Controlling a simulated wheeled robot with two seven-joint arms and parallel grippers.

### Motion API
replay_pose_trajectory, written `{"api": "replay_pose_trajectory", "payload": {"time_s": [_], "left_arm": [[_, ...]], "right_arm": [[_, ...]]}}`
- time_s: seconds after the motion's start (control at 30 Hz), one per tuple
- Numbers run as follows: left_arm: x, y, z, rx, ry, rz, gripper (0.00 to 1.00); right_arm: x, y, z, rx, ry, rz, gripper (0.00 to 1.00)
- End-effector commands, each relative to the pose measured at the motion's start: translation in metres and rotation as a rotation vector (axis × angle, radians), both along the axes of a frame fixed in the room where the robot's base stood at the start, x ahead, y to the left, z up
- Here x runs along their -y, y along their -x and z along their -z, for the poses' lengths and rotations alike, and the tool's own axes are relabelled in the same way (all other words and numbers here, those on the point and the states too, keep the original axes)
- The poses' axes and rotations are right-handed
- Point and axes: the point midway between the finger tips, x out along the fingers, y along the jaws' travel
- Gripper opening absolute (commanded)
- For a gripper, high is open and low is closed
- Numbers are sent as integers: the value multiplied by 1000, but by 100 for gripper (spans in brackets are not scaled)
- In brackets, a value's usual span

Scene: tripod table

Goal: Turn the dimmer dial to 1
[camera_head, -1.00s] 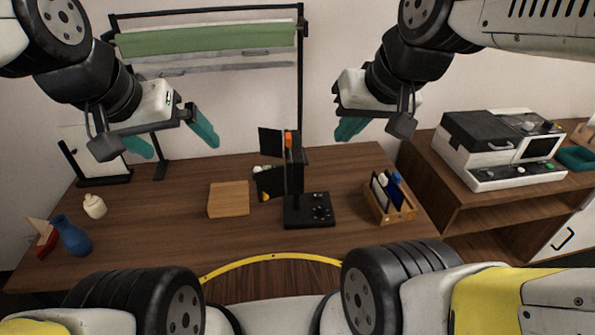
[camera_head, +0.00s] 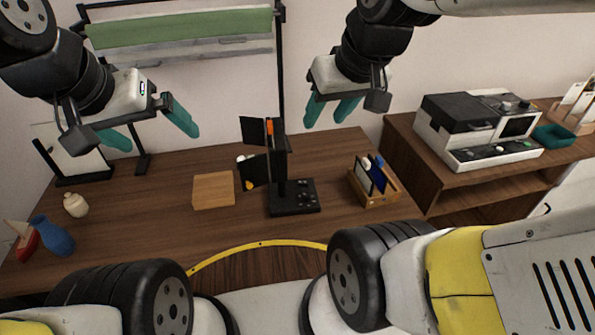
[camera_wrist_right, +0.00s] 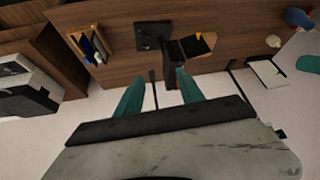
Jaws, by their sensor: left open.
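A black device (camera_head: 281,172) stands on the wooden table with dark side flaps, an orange part at its top and a flat base (camera_head: 293,197). Several small knobs show on the base; I cannot tell which one is the dimmer dial or read its setting. The base also shows in the right wrist view (camera_wrist_right: 152,36). My left gripper (camera_head: 152,130) is open and empty, above the table's left part. My right gripper (camera_head: 330,112) is open and empty, up and to the right of the device. Its two teal fingers are apart in the right wrist view (camera_wrist_right: 160,85).
A wooden block (camera_head: 213,190) lies left of the device and a wooden organizer (camera_head: 377,191) stands right of it. A white and black machine (camera_head: 478,130) sits on a side cabinet. Bare tabletop lies in front.

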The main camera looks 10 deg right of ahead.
Motion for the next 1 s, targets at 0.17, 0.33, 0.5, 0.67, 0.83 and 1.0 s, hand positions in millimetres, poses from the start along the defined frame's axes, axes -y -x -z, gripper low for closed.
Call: {"api": "replay_pose_trajectory", "payload": {"time_s": [0.17, 0.33, 0.5, 0.67, 0.83, 1.0], "left_arm": [[0, 0, 0, 0, 0, 0, 100], [0, 0, 0, 0, 0, 0, 100], [0, 0, 0, 0, 0, 0, 100], [0, 0, 0, 0, 0, 0, 100], [0, 0, 0, 0, 0, 0, 100], [0, 0, 0, 0, 0, 0, 100]], "right_arm": [[11, -46, 37, -102, 240, -272, 48], [18, -89, 85, -197, 421, -611, 48], [18, -125, 147, -270, 522, -981, 48], [11, -148, 213, -289, 550, -1332, 48], [1, -159, 263, -264, 542, -1586, 48], [-5, -162, 282, -242, 535, -1685, 48]]}}
